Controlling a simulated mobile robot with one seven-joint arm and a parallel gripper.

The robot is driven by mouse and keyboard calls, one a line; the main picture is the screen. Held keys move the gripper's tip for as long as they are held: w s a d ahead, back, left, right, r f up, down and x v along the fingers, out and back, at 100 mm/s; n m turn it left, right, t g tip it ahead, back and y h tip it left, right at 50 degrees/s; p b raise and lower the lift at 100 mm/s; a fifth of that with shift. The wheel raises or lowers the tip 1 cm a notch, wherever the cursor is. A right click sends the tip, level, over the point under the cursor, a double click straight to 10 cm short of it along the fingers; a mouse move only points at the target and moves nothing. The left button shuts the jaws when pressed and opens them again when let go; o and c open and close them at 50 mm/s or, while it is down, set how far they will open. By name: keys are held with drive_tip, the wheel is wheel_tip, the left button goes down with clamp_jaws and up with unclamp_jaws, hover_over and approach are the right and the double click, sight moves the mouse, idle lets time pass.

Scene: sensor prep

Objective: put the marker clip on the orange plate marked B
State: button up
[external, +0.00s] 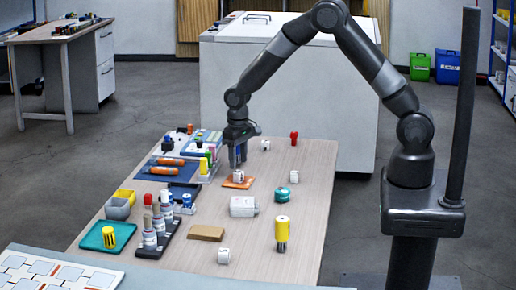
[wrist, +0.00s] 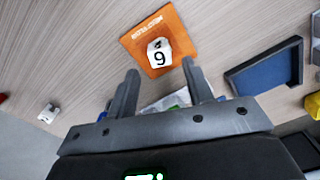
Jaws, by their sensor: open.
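An orange plate (external: 229,184) lies flat on the table; it fills the upper middle of the wrist view (wrist: 178,28). Its printed lettering is too small to read, so I cannot confirm a B. A small white piece with a black 9, which looks like the marker clip (wrist: 159,53), rests on the plate; it also shows in the external view (external: 238,176). My gripper (external: 238,165) is close by the plate, behind the white piece in the external view. Its two fingers (wrist: 161,74) are apart with nothing held between them.
Other small white pieces stand at the back (external: 265,145) and front (external: 223,256) of the table.

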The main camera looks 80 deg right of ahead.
wheel_tip(320, 180, up, 8)
wheel_tip(320, 180, up, 9)
drive_tip(key=n+t, duration=0.1)
hover_over(239, 172)
drive_tip(key=s+a, duration=0.2)
drive_tip(key=s, duration=0.3)
drive_tip(key=s+a+r+n+t, duration=0.1)
drive_tip(key=s+a+r+t, duration=0.1)
drive_tip(key=s+r, duration=0.65)
drive_tip(key=s+a+r+n+t, duration=0.1)
drive_tip(key=s, duration=0.8)
drive_tip(key=s+a+r+n+t, duration=0.1)
drive_tip(key=s+r, duration=0.1)
drive_tip(key=s, duration=0.7)
drive_tip(key=shift+s+n+t, duration=0.15)
drive_tip(key=shift+n+t, duration=0.15)
